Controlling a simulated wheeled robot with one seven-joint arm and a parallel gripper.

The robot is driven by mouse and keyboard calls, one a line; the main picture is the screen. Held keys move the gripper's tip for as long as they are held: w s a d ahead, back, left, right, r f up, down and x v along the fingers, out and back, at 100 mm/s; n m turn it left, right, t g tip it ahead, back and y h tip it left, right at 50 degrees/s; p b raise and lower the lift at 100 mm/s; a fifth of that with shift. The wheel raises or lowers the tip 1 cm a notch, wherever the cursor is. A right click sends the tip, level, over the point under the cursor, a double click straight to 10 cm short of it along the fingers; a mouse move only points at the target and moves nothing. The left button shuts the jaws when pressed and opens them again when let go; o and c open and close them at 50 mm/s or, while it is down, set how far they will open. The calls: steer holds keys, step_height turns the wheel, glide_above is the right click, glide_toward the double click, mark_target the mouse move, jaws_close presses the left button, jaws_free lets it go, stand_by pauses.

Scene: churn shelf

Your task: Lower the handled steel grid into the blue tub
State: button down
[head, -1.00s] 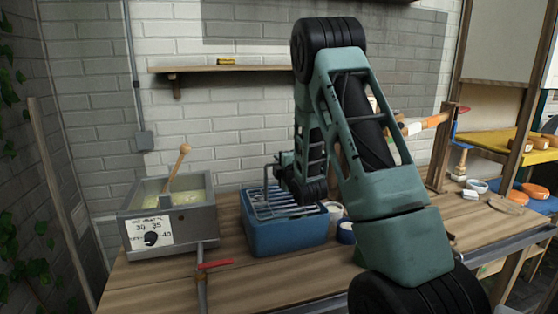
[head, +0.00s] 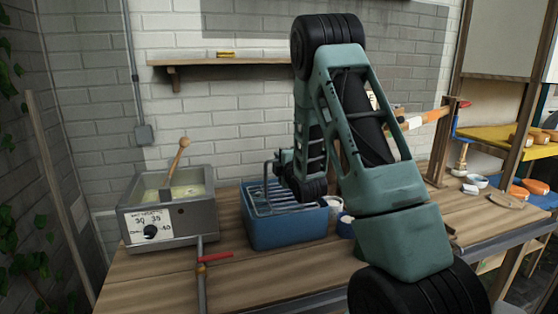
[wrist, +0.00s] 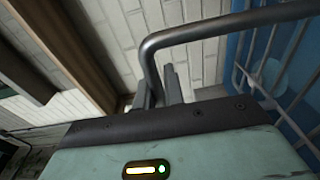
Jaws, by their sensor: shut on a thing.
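The handled steel grid (head: 284,196) shows at the mouth of the blue tub (head: 285,232), its bars within or just at the rim. Its bent rod handle (head: 266,178) rises on the left side. My gripper (head: 280,162) is shut on the handle, above the tub. In the wrist view, the steel handle (wrist: 222,27) runs past the fingertips (wrist: 160,85), and the grid's bars (wrist: 268,65) show at the right against blue. My arm hides part of the grid's right side, and I cannot tell how deep the grid sits.
A grey heated vat (head: 170,213) with a wooden-handled tool (head: 177,165) stands left of the tub. A red-handled valve or clamp (head: 215,257) is at the bench front. A white cup and a blue roll (head: 346,225) stand close right of the tub. A wall shelf (head: 230,70) hangs above.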

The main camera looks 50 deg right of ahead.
steer(key=shift+f+b, duration=2.95)
steer(key=shift+b, duration=0.3)
stand_by(1.2)
steer(key=c, duration=1.4)
jaws_free()
steer(key=shift+f, duration=0.1)
